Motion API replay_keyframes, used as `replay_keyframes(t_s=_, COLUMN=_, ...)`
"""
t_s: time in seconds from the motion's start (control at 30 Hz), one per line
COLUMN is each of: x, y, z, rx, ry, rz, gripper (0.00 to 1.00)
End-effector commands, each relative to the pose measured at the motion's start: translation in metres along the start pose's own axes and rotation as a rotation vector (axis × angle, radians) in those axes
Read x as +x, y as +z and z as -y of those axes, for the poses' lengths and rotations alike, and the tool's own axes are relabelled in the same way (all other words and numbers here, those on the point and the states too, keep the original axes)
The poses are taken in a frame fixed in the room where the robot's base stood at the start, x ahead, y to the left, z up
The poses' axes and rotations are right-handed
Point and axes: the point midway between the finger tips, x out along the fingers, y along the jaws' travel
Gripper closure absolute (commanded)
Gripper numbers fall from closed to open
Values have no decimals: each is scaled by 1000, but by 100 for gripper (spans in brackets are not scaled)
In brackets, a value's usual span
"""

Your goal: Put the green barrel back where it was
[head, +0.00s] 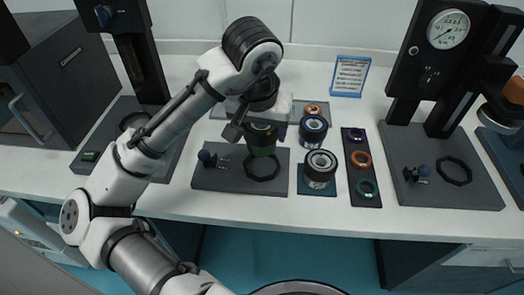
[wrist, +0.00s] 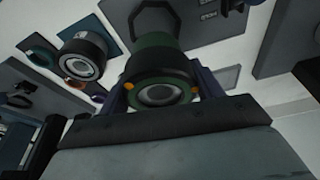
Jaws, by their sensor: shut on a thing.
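The green barrel (head: 262,146) is held in my gripper (head: 260,127), over or near the back of a dark plate (head: 225,180) with an octagonal ring (head: 262,167) and a blue knob. The barrel's bottom edge is close to that ring in the head view; I cannot tell whether it touches the plate. In the wrist view the green barrel (wrist: 152,48) sits between my two fingers (wrist: 160,92), its dark end with a pale round lens facing the camera. My arm and gripper hide its upper part in the head view.
Right of it stand two dark barrels, the front one (head: 320,170) on a blue mat and another (head: 313,130) behind. A black strip (head: 366,194) holds coloured rings. Gauge stand (head: 434,70) is at right, dark box (head: 62,75) at left, sign (head: 350,76) at back.

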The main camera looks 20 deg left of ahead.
Motion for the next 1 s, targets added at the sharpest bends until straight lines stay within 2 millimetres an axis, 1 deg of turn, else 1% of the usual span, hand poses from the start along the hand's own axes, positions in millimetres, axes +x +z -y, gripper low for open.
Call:
replay_keyframes(t_s=0.03, x=11, y=4, z=0, rx=-2, ry=4, rz=0, gripper=65)
replay_keyframes(t_s=0.1, x=20, y=6, z=0, rx=-3, ry=1, rz=0, gripper=65)
replay_keyframes(t_s=0.27, x=32, y=9, z=0, rx=-2, ry=-1, rz=-1, gripper=65)
replay_keyframes(t_s=0.5, x=63, y=18, z=0, rx=-2, ry=0, rz=0, gripper=65)
replay_keyframes(t_s=0.6, x=67, y=18, z=0, rx=-1, ry=0, rz=-2, gripper=65)
replay_keyframes(t_s=0.8, x=67, y=18, z=0, rx=-1, ry=0, rz=-2, gripper=65)
replay_keyframes(t_s=0.93, x=71, y=20, z=0, rx=-1, ry=1, rz=-1, gripper=65)
replay_keyframes(t_s=0.97, x=70, y=19, z=0, rx=-1, ry=0, rz=0, gripper=32)
replay_keyframes(t_s=1.0, x=70, y=19, z=0, rx=-1, ry=0, rz=0, gripper=27)
